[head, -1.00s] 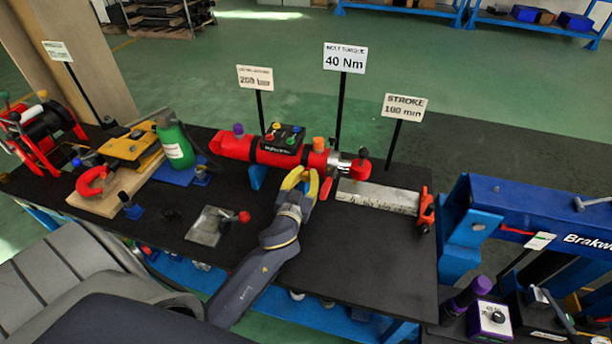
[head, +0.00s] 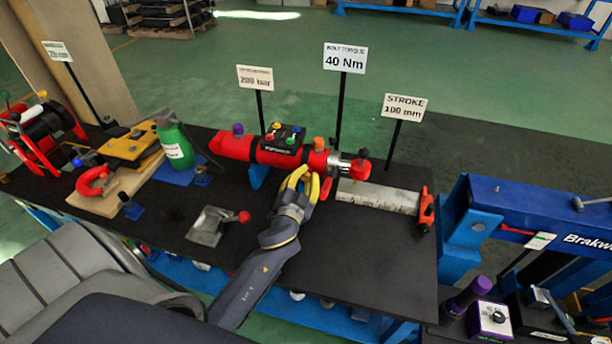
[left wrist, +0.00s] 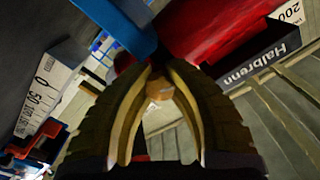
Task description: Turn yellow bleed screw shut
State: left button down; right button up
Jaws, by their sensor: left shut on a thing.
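The yellow bleed screw shows as a small orange-yellow knob (left wrist: 158,88) between my left fingertips in the left wrist view. In the head view the fingers hide it. My left gripper (head: 303,179) has yellow fingers and is shut on the screw, at the near side of the red cylinder (head: 235,147), just below its right part. The red cylinder (left wrist: 205,22) also fills the upper middle of the left wrist view. My right gripper is not in view.
A black box (head: 281,142) with coloured knobs sits on the cylinder. Purple (head: 238,129) and orange (head: 318,143) knobs stand on top. A blue support (head: 258,175) is left of my gripper. A ruler block (head: 378,197) lies to the right. The front right tabletop is clear.

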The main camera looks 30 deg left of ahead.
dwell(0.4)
pick_arm(q)
jog(key=c, duration=1.1)
grip_release()
jog(key=shift+s, duration=0.15)
jog(key=v, duration=1.1)
jog(key=shift+s, duration=0.4)
jog(key=shift+d+f, duration=0.1)
jog(key=shift+d, duration=0.1)
